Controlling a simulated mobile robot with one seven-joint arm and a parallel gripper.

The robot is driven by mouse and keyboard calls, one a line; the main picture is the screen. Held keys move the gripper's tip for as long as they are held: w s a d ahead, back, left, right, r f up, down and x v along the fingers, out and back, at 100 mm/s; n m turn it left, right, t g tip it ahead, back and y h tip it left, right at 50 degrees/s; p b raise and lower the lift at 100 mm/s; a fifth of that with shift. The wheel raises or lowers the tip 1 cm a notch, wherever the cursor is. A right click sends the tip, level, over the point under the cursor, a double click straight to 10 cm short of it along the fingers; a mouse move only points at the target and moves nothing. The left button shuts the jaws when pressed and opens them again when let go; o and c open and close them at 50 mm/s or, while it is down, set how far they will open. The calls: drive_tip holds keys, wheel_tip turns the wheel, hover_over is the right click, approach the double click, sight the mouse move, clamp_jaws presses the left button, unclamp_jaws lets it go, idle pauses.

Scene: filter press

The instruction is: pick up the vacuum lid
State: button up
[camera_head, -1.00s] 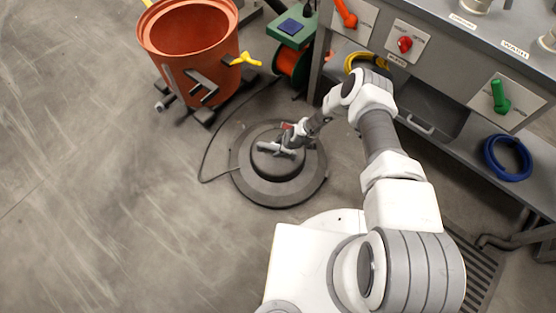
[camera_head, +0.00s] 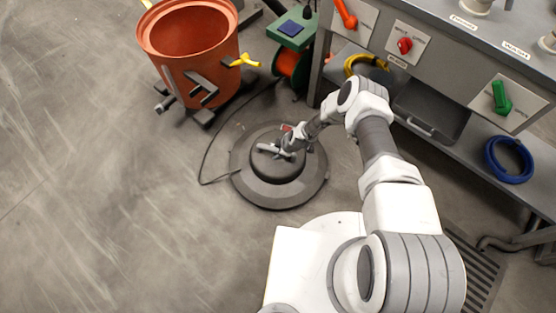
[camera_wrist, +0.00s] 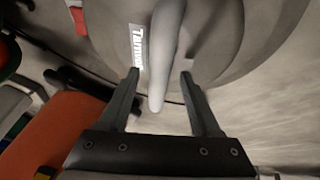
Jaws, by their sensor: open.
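The vacuum lid (camera_head: 275,190) is a dark grey round disc with a raised dome, lying on the floor left of my arm in the head view. A grey bar handle (camera_head: 268,149) shows on its top. My gripper (camera_head: 287,151) is over the dome, at the handle. In the wrist view my gripper (camera_wrist: 160,78) is open, and the pale handle (camera_wrist: 165,60) reaches down between its two fingers. I see a gap on each side of the handle. A label on the lid (camera_wrist: 220,35) shows left of the handle.
An orange drum (camera_head: 205,55) with a yellow lever stands at the upper left. A grey bench (camera_head: 470,60) with coloured valve handles runs along the right. A dark hose curves on the floor beside the lid. The floor at left is clear.

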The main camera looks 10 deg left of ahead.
drive_tip(key=shift+c, duration=0.2)
clamp_jaws()
drive_tip(key=shift+w+r, duration=0.1)
idle(0.4)
